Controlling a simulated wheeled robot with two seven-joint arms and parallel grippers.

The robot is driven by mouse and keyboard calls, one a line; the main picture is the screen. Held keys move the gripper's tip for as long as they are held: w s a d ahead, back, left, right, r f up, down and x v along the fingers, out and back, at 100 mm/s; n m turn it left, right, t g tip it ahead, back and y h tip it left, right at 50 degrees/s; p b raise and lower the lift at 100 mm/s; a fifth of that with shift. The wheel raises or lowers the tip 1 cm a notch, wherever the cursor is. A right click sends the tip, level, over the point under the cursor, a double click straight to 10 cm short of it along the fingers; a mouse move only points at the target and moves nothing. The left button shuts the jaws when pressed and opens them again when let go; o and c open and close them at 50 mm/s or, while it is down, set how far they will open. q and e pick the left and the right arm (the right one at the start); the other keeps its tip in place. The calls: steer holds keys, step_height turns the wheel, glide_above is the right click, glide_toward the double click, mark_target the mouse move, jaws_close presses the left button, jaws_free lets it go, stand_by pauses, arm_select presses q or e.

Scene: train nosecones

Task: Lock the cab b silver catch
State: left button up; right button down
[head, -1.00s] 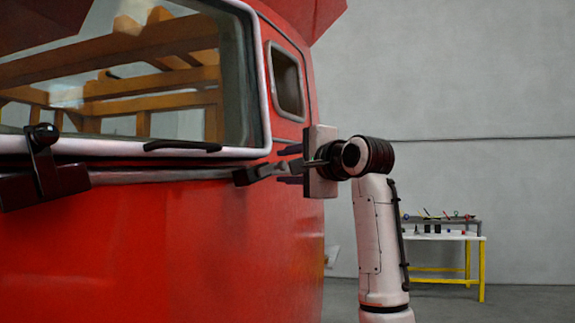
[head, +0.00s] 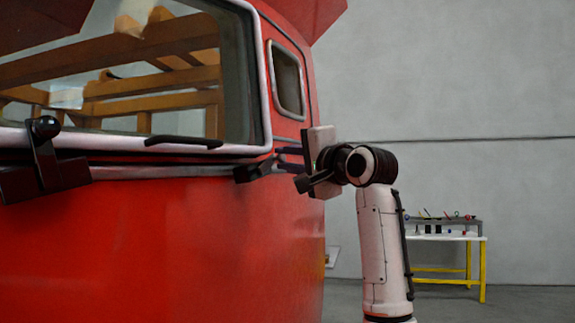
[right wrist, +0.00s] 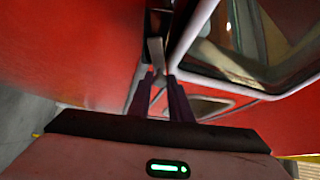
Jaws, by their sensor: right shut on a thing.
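The red cab (head: 200,240) fills the left of the head view. A dark catch base (head: 253,170) sits on its side below the window corner. My right gripper (head: 283,159) is at the cab's side beside that base, its dark fingers pointing left. In the right wrist view the silver catch lever (right wrist: 156,48) runs down between the two fingers (right wrist: 160,95), and the gripper is shut on it. The lever's gripped end is partly hidden by the fingers. In the head view the palm and wrist hide part of the catch.
A pale window frame (head: 262,100) and a small side window (head: 286,80) are just above the gripper. A yellow-legged table (head: 445,240) with small items stands far back right. The floor between is open.

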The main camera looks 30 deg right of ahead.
steer(key=shift+s+a+r+n+y+p, duration=0.2)
steer(key=shift+a+n+y, duration=0.45)
steer(key=shift+n+y, duration=2.2)
steer(key=shift+s+a+r+n+y+p, duration=0.2)
steer(key=shift+a+n+y, duration=0.75)
steer(key=shift+n, duration=3.4)
steer(key=shift+s+a+r+n+y, duration=0.4)
steer(key=shift+n+y, duration=1.9)
steer(key=shift+n, duration=1.3)
steer(key=shift+f+g, duration=0.1)
steer(key=shift+g, duration=0.2)
steer(key=c, duration=1.6)
jaws_free()
